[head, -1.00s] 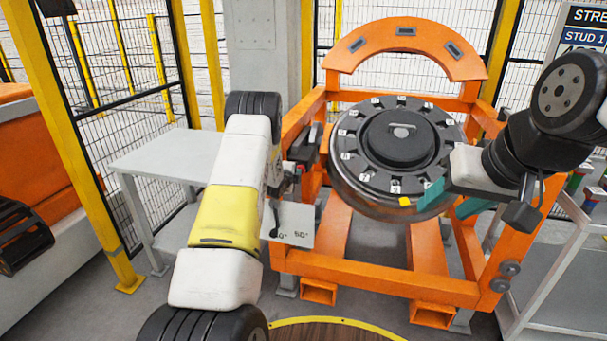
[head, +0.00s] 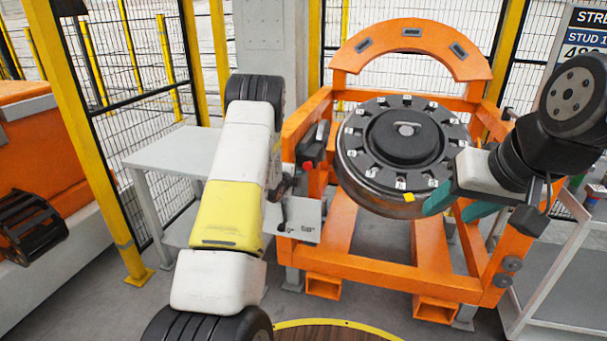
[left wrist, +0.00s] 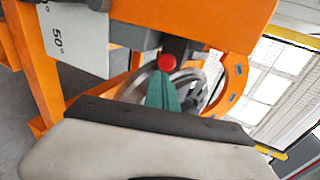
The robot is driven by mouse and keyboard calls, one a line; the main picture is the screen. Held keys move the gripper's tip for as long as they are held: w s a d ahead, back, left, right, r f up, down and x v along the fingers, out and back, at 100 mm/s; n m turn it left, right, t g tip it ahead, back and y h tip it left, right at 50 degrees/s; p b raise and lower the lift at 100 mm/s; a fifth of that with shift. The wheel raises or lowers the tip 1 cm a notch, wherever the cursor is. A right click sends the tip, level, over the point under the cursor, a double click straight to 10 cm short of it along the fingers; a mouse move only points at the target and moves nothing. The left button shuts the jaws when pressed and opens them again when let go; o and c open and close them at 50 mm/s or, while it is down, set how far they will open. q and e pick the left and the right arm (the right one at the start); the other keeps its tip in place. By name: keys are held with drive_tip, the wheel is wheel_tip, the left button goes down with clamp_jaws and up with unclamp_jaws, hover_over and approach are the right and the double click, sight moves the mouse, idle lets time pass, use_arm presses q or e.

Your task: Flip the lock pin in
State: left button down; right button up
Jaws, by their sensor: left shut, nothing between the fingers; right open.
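The lock pin appears to be the part with a red knob (head: 307,166) on the left side of the orange gantry (head: 350,268). The red knob shows close up in the left wrist view (left wrist: 167,62), under a grey bracket. My left gripper (left wrist: 163,85) has its teal fingers shut and empty, with the tips just in front of the knob; I cannot tell whether they touch it. In the head view my left forearm hides this gripper. My right gripper (head: 458,204) is open, its teal fingers by the near right rim of the wheel (head: 372,198).
A plate with degree marks (head: 308,232) and a black lever are fixed on the gantry's left side, below the knob. A grey table (head: 165,148) stands behind my left arm. A grey cart (head: 545,265) is at the right. Yellow-posted fencing closes the back.

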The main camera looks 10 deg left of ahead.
use_arm(q)
drive_tip(key=v, duration=0.4)
drive_tip(key=shift+s+r, duration=0.1)
drive_tip(key=shift+s, duration=0.3)
drive_tip(key=shift+r, duration=0.1)
drive_tip(key=s+d+r+n+g+y, duration=0.1)
drive_tip(key=s+r+n+g, duration=0.1)
drive_tip(key=s+r+n, duration=0.65)
drive_tip(key=s+d+r+n+g+y, duration=0.1)
drive_tip(key=s+r+n, duration=0.35)
drive_tip(key=r, duration=0.75)
drive_tip(key=s+d+r+n+g, duration=0.1)
drive_tip(key=s+d+n, duration=0.1)
drive_tip(key=s, duration=0.8)
drive_tip(key=s+d+r+n+g+h, duration=0.1)
drive_tip(key=s+d+n+g, duration=0.1)
drive_tip(key=s, duration=0.9)
drive_tip(key=s+d+r+n+g+h, duration=0.1)
drive_tip(key=s+d+r, duration=0.1)
drive_tip(key=s, duration=0.8)
drive_tip(key=shift+s+d+n+g, duration=0.3)
drive_tip(key=shift+s+d+n, duration=0.1)
drive_tip(key=shift+d, duration=0.15)
